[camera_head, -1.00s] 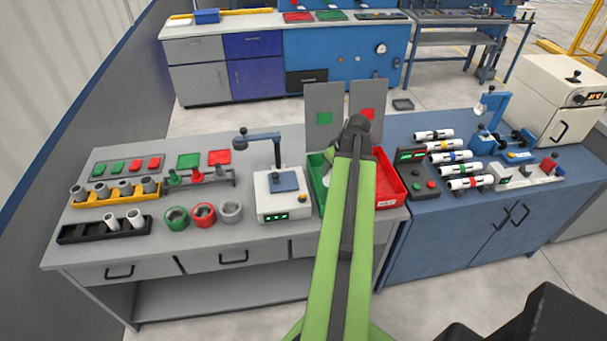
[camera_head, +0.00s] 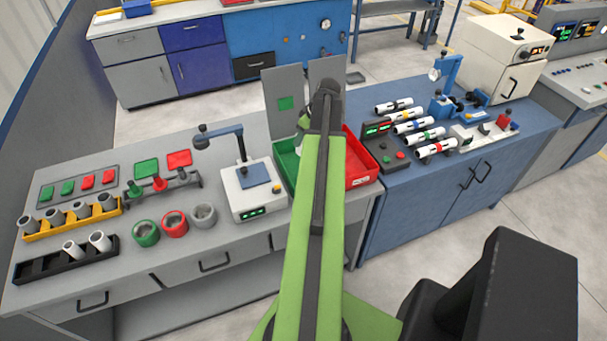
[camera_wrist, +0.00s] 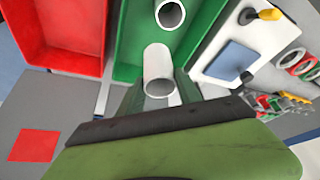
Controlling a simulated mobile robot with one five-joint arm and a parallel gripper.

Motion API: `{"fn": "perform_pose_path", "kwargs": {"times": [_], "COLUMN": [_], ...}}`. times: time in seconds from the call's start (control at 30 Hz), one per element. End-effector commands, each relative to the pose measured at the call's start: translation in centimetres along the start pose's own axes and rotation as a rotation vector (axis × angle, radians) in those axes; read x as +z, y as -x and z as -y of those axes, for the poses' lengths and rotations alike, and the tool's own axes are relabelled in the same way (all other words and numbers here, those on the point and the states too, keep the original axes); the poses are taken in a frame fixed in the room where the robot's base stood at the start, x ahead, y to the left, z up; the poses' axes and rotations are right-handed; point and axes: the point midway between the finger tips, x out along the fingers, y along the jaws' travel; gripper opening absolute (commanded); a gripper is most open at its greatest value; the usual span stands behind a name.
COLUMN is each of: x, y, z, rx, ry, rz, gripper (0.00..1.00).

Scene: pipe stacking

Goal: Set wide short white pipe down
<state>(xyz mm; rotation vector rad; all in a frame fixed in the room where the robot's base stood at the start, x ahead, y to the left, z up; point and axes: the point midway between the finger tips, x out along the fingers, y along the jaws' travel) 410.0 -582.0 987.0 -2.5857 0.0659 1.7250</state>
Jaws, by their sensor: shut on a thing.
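The wide short white pipe (camera_wrist: 158,65) is between the two fingers of my gripper (camera_wrist: 159,90) in the wrist view, its open end facing the camera. My gripper is shut on it over the green bin (camera_wrist: 128,45). Another white pipe (camera_wrist: 170,14) shows just beyond it at the green bin. I cannot tell whether the held pipe touches the bin floor. In the head view, the green bin (camera_head: 287,160) is partly covered by my arm, and my gripper is hidden behind it.
A red bin (camera_head: 362,165) adjoins the green bin. A white device with a blue pad (camera_head: 252,188) stands close to the left. Two upright panels rise behind the bins; one (camera_head: 284,103) bears a green square. Two white pipes (camera_head: 100,241) stand in a black rack (camera_head: 40,263).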

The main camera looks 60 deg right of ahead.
Motion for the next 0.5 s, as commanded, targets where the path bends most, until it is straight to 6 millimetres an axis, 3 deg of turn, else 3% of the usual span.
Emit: {"fn": "perform_pose_path", "kwargs": {"times": [0.13,0.37,0.5], "x": [0.4,2.2,2.3], "y": [-1.3,-5.8,-6.1], "z": [0.3,0.3,0.4], "rx": [-0.001,-0.001,-0.001], "ry": [0.002,0.003,0.003], "rz": [0.0,0.0,0.0], "gripper": [0.0,0.0,0.0]}}
